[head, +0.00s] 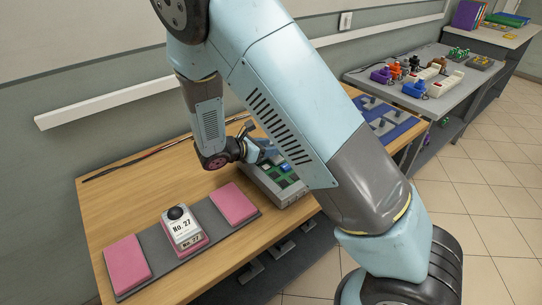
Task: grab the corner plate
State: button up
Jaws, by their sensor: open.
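My gripper (258,152) hangs over the back left part of a grey box (289,197) on the wooden table. It is small in the head view and partly hidden by my own wrist; its jaws are open. The box has a top face with several dark and green squares (284,183) and a small blue piece (285,167) near the gripper. I cannot tell which of these, if any, is the corner plate. My arm covers the right part of the box. I cannot tell whether the gripper touches anything there.
A grey table (440,103) with colored connectors stands back right. Bare wood lies left of the box.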

jog(key=shift+w+d, duration=0.1)
jog(key=shift+d, duration=0.1)
grip_shut()
dwell(0.3)
